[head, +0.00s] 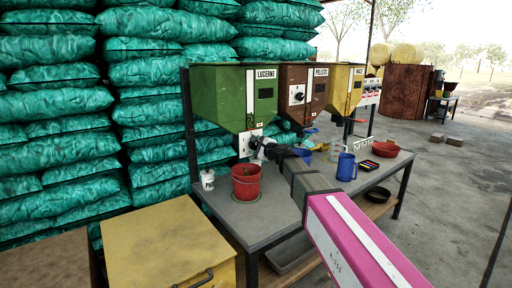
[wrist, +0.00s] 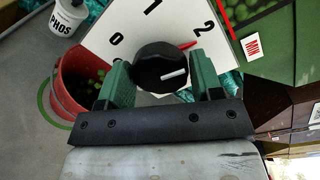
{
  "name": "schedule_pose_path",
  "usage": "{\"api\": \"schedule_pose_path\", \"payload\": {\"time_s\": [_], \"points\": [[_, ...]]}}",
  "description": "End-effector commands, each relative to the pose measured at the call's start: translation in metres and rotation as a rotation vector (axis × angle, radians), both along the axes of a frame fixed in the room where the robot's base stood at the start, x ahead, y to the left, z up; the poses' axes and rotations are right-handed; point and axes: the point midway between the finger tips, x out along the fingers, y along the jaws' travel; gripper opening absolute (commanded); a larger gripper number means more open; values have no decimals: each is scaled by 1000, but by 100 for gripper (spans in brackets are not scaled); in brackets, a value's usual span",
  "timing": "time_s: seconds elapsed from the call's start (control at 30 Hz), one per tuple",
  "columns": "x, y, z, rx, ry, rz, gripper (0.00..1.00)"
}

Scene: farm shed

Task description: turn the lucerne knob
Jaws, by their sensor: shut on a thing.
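The green lucerne hopper (head: 222,95) stands at the left of the hopper row. Its black knob (wrist: 160,66) sits on a white dial plate (wrist: 112,38) marked 0, 1 and 2. The knob's white line points right in the wrist view, and a red mark lies beside the 2. My gripper (wrist: 162,82) is shut on the knob, with a green finger on each side; it also shows in the head view (head: 262,147), partly covering the dial. A red bucket (head: 246,186) stands on the bench below the hopper; the wrist view shows green pellets inside it.
Brown pellets (head: 300,88) and yellow (head: 344,88) hoppers stand to the right. A white PHOS cup (head: 207,180) is left of the bucket.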

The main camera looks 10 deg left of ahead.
Motion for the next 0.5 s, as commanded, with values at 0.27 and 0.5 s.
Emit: {"api": "schedule_pose_path", "payload": {"time_s": [0.27, 0.5], "points": [[0, -1, -1, 168, 199, 0, 36], [0, -1, -2, 315, 371, -1, 36]]}}
